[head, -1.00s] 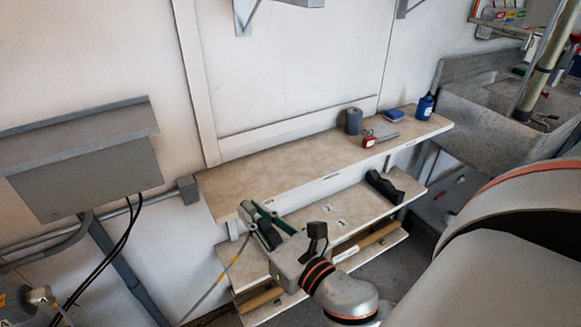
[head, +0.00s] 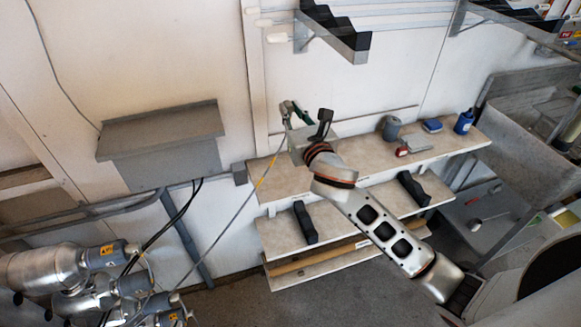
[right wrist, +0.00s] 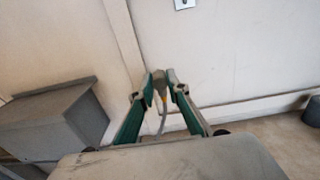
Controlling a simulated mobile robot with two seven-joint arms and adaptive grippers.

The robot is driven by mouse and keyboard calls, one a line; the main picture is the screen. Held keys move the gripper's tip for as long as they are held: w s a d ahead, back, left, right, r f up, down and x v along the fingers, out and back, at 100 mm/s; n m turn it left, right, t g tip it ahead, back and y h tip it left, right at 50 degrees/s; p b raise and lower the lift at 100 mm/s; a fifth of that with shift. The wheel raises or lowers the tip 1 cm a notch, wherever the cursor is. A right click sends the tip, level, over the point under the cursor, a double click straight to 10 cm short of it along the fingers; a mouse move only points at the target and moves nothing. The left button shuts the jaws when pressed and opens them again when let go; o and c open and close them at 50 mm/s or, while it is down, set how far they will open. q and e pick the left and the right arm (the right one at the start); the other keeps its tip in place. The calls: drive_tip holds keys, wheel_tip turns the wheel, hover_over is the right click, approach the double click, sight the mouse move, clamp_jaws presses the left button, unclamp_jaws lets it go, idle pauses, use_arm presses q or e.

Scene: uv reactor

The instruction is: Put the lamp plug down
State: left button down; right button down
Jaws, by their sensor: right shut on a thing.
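The lamp plug (right wrist: 160,79) is a small grey-brown piece held between the fingertips of my right gripper (right wrist: 160,88), which is shut on it. A grey cable with a yellow-orange section hangs from it. In the head view, my right gripper (head: 289,108) is raised above the left end of the top shelf (head: 340,158), in front of the white wall. The cable (head: 235,208) runs from it down and left towards metal cylinders. The plug itself is too small to make out in the head view. My left gripper is not in view.
Black blocks (head: 305,222) (head: 413,189) sit on the lower shelf. A grey cup (head: 391,129), red item (head: 402,152) and blue bottle (head: 464,122) stand right on the top shelf. A grey box (head: 165,145) is left. Metal cylinders (head: 45,268) with warning labels are lower left.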

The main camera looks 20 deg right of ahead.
wheel_tip(320, 180, down, 15)
drive_tip(key=b, duration=0.7)
hover_over(291, 178)
wheel_tip(291, 178, down, 4)
drive_tip(key=shift+f, duration=0.15)
drive_tip(key=shift+w+f+b, duration=0.1)
drive_tip(key=shift+f+b, duration=0.3)
drive_tip(key=shift+f, duration=0.05)
drive_tip(key=shift+r, duration=0.1)
drive_tip(key=shift+f+b, duration=0.35)
drive_tip(key=shift+f, duration=0.25)
